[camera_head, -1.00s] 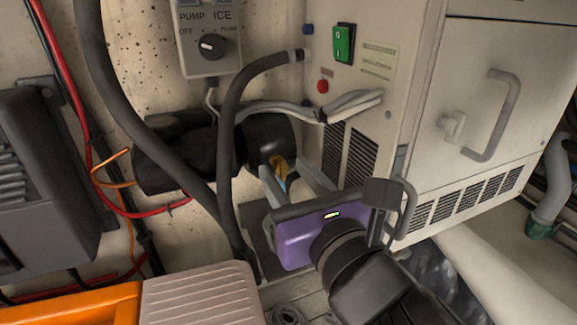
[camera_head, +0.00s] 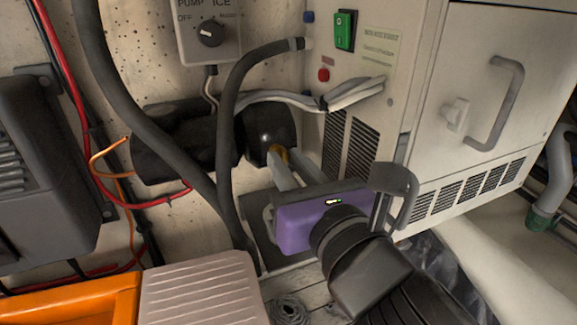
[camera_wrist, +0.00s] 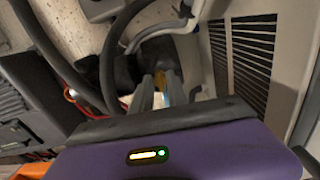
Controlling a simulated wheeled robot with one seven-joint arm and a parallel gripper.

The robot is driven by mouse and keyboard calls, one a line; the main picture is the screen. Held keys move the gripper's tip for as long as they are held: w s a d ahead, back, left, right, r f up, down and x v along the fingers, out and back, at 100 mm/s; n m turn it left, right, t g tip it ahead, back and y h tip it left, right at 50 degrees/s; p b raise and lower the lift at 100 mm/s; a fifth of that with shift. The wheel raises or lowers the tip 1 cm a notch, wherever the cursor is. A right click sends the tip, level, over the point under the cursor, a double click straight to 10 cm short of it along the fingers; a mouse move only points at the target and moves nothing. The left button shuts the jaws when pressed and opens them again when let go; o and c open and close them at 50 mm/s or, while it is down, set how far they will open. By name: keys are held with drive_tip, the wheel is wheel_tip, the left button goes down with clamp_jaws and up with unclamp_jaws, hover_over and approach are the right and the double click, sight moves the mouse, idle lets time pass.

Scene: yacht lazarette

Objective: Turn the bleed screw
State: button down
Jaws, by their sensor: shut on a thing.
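The bleed screw (camera_head: 284,152) is a small brass-yellow part on the front of the black pump (camera_head: 265,130), low against the wall. My gripper (camera_head: 286,159) has a purple body and two grey fingers, which reach up to the screw. The fingers are shut on the screw and hide most of it. In the wrist view the fingertips (camera_wrist: 158,80) meet at the screw, with a bit of yellow (camera_wrist: 161,76) and a bluish-white edge beside them. The screw's exact turn angle cannot be told.
A dark hose (camera_head: 228,150) passes just left of the pump. The white cabinet (camera_head: 360,110) with vents stands close on the right. A switch box (camera_head: 208,35) hangs above. An orange bin (camera_head: 75,308) and a ribbed light box (camera_head: 205,295) lie in front.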

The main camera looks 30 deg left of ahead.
drive_tip(key=m+b, duration=0.3)
drive_tip(key=m, duration=0.3)
drive_tip(key=m+b, duration=0.2)
drive_tip(key=m, duration=0.5)
drive_tip(key=shift+w+d+f+b, duration=0.1)
drive_tip(key=shift+f+b, duration=0.1)
drive_tip(key=shift+b, duration=0.2)
drive_tip(key=m, duration=0.4)
drive_tip(key=shift+m, duration=0.4)
drive_tip(key=m+p, duration=0.1)
drive_tip(key=m, duration=0.3)
drive_tip(key=shift+m, duration=0.3)
drive_tip(key=shift+f+m+p, duration=0.15)
drive_tip(key=shift+m+p, duration=1.45)
drive_tip(key=shift+m, duration=1.55)
drive_tip(key=shift+f+m+p, duration=0.1)
drive_tip(key=shift+m+p, duration=1.45)
drive_tip(key=shift+m, duration=1.6)
